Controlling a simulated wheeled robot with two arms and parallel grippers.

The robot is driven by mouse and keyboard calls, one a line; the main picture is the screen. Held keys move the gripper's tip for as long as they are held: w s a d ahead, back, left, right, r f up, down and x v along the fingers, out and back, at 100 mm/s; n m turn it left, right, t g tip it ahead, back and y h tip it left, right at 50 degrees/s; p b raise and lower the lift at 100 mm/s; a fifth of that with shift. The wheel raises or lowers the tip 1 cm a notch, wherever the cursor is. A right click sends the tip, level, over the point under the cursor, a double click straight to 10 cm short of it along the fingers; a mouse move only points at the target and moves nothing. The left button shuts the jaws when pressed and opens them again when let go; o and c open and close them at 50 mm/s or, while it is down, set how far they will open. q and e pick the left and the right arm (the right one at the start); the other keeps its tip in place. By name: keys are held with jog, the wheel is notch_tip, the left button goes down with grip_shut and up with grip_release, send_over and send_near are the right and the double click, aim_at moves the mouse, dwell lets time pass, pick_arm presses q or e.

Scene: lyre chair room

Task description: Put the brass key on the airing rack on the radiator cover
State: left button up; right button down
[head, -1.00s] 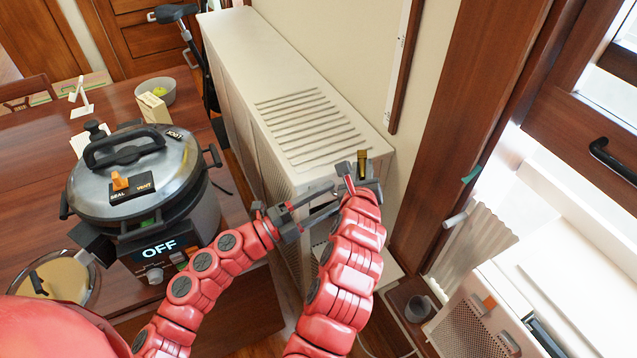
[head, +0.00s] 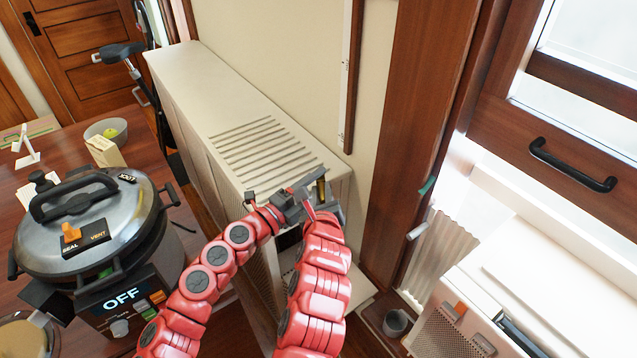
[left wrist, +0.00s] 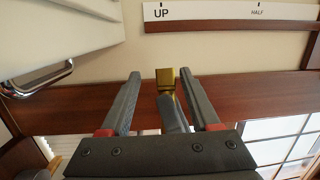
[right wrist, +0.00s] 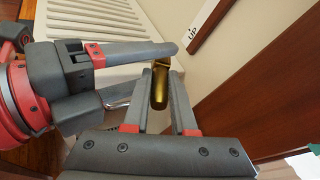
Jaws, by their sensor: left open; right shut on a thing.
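The brass key (head: 321,187) is upright in my right gripper (head: 328,205), near the front right corner of the radiator cover. The right wrist view shows the brass key (right wrist: 159,86) between the fingers of my right gripper (right wrist: 158,95), which is shut on it. My left gripper (head: 302,196) is open beside the key. In the left wrist view the key (left wrist: 166,78) shows between the spread fingers of my left gripper (left wrist: 162,88), with a gap on each side. Raised slats (head: 262,150), perhaps the airing rack, lie on the pale radiator cover (head: 190,85); no key rests there.
A pressure cooker (head: 90,215) stands on the wooden table (head: 150,150) at left. A wall rail (head: 351,70) and wooden post (head: 420,130) are close on the right. The cover's far end is bare.

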pick_arm(q)
jog(key=shift+w+d, duration=0.25)
jog(key=shift+d, duration=0.05)
jog(key=shift+f, duration=0.1)
grip_shut()
pick_arm(e)
jog(key=shift+r, duration=0.1)
jog(key=c, duration=0.6)
grip_release()
jog(key=shift+c, duration=0.2)
jog(key=shift+a, duration=0.15)
pick_arm(q)
jog(key=shift+s+d, duration=0.1)
pick_arm(e)
jog(key=shift+a, duration=0.1)
